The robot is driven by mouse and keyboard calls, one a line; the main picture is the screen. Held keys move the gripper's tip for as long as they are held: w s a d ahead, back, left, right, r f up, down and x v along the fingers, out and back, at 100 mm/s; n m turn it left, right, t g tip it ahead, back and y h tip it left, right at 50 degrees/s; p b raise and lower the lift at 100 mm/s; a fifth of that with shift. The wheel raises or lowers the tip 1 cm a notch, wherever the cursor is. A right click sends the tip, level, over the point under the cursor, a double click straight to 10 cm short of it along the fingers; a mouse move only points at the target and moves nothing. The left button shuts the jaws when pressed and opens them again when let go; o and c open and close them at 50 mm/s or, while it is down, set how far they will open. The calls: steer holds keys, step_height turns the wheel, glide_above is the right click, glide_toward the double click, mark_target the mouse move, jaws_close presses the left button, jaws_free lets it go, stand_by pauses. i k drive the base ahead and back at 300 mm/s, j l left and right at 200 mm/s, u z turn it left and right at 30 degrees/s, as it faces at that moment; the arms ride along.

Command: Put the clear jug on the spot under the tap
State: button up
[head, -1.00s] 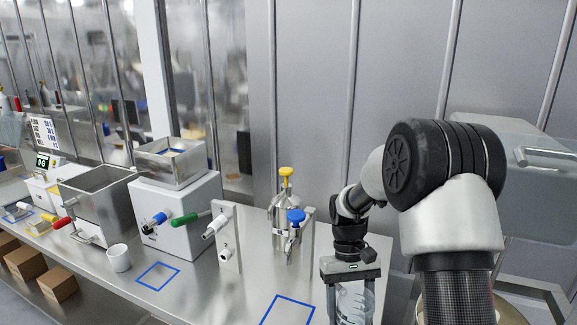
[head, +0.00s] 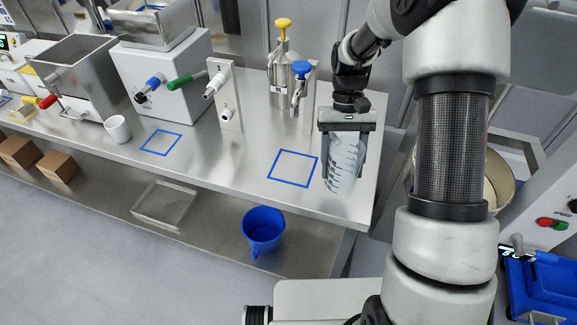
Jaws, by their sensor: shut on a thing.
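The clear jug (head: 344,165) is in my gripper (head: 343,172), near the right end of the steel counter (head: 235,170). My gripper points down, with its fingers on either side of the jug, and is shut on it. The jug is slightly tilted. I cannot tell whether its base touches the counter. A blue square outline (head: 294,168) is just left of the jug. A tap with a blue knob (head: 300,78) stands behind that outline.
A white cup (head: 117,129) stands left of the left outline. A metal bottle with a yellow top (head: 281,65) is beside the blue-knobbed tap.

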mark_target(301, 165)
steer(key=j+z, duration=0.2)
steer(key=j, duration=0.3)
steer(key=k+j+z, duration=0.2)
steer(key=j, duration=0.3)
steer(key=j+z, duration=0.25)
steer(key=j, duration=0.25)
steer(key=i, duration=0.4)
